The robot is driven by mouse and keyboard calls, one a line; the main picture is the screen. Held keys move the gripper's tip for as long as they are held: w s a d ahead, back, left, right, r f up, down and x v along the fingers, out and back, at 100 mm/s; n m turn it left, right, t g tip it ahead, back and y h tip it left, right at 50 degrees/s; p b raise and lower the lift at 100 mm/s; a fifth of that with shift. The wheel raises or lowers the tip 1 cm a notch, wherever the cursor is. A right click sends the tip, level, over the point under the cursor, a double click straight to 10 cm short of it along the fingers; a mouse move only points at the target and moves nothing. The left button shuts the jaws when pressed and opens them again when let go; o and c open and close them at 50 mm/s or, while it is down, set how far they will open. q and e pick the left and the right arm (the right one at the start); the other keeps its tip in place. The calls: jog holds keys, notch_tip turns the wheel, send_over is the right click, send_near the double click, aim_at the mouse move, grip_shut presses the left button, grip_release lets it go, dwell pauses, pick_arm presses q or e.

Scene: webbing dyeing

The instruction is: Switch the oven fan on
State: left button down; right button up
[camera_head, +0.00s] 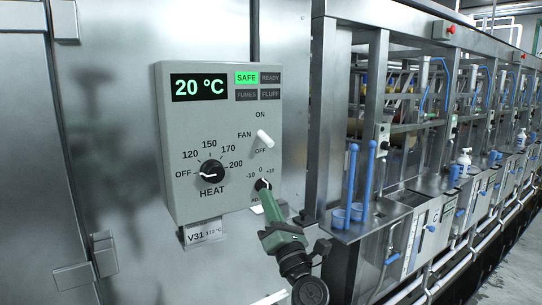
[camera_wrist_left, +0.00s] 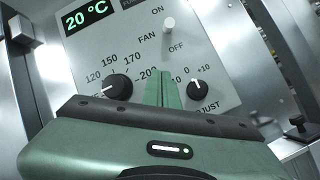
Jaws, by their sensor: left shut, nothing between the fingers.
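The grey control box (camera_head: 219,132) hangs on the metal oven wall, its display reading 20 °C with SAFE lit green. The white FAN switch (camera_head: 265,139) sits between the ON and OFF labels. In the head view it slants down to the right, its lower end near OFF. It also shows in the left wrist view (camera_wrist_left: 169,25). My left gripper (camera_head: 263,185) is shut and empty, its tips below the switch. In the head view they overlap the small adjust knob. In the wrist view the green fingers (camera_wrist_left: 163,89) stand between the two knobs; contact cannot be told.
The black HEAT knob (camera_head: 211,173) points to OFF. The adjust knob (camera_wrist_left: 196,91) is right of the fingers in the wrist view. A tag marked V31 (camera_head: 204,230) hangs under the box. To the right stand blue-handled tools (camera_head: 369,170) and a long metal machine line.

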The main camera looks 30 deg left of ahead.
aim_at(265, 138)
pick_arm(q)
jog(key=p+x, duration=0.2)
jog(key=x, duration=0.3)
jog(key=p+x, duration=0.3)
jog(key=x, duration=0.2)
jog(key=shift+w+d+r, duration=0.1)
jog(key=shift+w+r, duration=0.2)
jog(key=shift+w+d+r+p, duration=0.4)
jog(key=shift+d+r+p, duration=0.15)
jog(key=shift+r+p, duration=0.05)
jog(key=shift+w+d+r+p, duration=0.4)
jog(key=shift+d+r+p, duration=0.15)
jog(key=shift+r, duration=0.05)
pick_arm(e)
notch_tip(265, 138, up, 7)
jog(key=shift+w+r, duration=0.15)
jog(key=shift+w, duration=0.2)
jog(key=shift+a, duration=0.1)
